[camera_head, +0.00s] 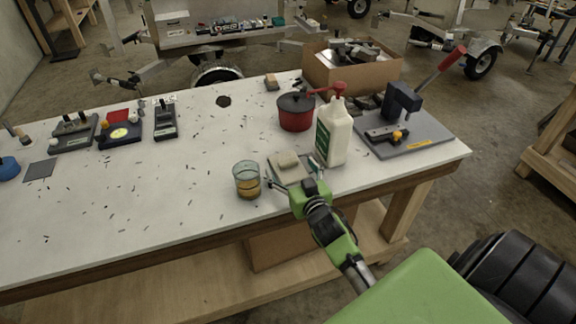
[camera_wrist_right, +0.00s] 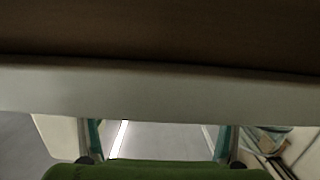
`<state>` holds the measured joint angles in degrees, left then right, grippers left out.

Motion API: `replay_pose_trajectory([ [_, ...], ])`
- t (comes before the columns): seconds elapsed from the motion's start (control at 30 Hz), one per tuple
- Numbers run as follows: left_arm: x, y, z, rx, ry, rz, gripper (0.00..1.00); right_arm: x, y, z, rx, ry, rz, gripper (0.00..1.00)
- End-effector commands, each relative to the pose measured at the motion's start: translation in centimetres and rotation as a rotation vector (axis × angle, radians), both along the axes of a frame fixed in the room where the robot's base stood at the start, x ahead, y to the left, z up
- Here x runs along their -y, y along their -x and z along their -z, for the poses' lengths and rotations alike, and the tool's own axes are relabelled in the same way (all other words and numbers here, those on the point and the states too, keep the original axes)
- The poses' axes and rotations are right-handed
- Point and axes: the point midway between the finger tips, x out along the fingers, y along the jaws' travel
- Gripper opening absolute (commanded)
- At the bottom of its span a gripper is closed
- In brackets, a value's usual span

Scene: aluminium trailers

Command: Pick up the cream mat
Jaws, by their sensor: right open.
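A small cream, pad-like piece (camera_head: 288,159), the only thing here that fits the cream mat, lies on a thin greyish plate (camera_head: 279,173) near the table's front edge. My right gripper (camera_head: 293,176) is open at the near side of the plate, its fingers spread to either side. I cannot tell whether it touches anything. In the right wrist view the open fingers (camera_wrist_right: 158,140) stand far apart below a broad pale band, which I cannot identify surely. My left gripper is not in view.
A glass with amber liquid (camera_head: 247,181) stands just left of my right gripper. A white bottle (camera_head: 335,138) stands close on the right, with a red pot (camera_head: 295,113) behind. A press (camera_head: 402,105) is farther right.

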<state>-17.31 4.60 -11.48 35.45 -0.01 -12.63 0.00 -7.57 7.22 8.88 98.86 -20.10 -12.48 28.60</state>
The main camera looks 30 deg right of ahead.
Motion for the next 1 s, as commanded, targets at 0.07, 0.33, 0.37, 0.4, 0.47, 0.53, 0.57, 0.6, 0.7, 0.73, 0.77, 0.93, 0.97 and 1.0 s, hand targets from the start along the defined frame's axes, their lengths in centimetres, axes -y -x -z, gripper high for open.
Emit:
replay_pose_trajectory([
  [0.07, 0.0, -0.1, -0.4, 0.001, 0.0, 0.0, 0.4, 0.3, -1.2, -0.1, 0.001, -0.001, 0.0, 0.82],
  [0.33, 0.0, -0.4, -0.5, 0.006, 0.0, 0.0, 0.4, 0.6, -2.8, 0.4, -0.001, -0.001, 0.0, 0.82],
  [0.37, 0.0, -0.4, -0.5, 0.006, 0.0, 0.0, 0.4, 0.6, -2.7, 0.4, -0.001, -0.001, 0.0, 0.82],
  [0.4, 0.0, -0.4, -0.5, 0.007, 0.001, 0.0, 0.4, 0.6, -2.7, 0.4, -0.001, -0.001, -0.001, 0.82],
  [0.47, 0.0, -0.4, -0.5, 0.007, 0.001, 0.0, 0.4, 0.6, -2.7, 0.4, -0.001, -0.001, -0.001, 0.82],
  [0.53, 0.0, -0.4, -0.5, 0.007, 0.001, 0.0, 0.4, 0.6, -2.7, 0.4, 0.0, -0.001, -0.001, 0.72],
  [0.57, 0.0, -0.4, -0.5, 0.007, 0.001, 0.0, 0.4, 0.6, -2.7, 0.4, 0.0, -0.001, -0.001, 0.64],
  [0.6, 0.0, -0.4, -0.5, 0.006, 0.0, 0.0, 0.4, 0.6, -2.7, 0.4, 0.0, -0.001, -0.001, 0.54],
  [0.7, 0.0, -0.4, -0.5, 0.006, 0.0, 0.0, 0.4, 0.6, -2.7, 0.4, 0.0, -0.001, 0.0, 0.41],
  [0.73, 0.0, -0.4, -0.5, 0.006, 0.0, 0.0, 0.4, 0.6, -2.7, 0.4, 0.0, -0.001, 0.0, 0.41],
  [0.77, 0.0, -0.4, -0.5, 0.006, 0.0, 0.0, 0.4, 0.6, -2.7, 0.3, 0.0, -0.001, -0.001, 0.41],
  [0.93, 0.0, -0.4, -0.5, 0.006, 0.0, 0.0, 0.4, 0.6, -2.7, 0.3, 0.0, -0.001, 0.0, 0.41],
  [0.97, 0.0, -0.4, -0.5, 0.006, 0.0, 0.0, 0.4, 0.6, -2.7, 0.3, 0.0, -0.001, 0.0, 0.41],
  [1.0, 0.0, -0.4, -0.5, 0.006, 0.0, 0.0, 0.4, 0.6, -2.7, 0.2, 0.0, -0.001, 0.0, 0.41],
])
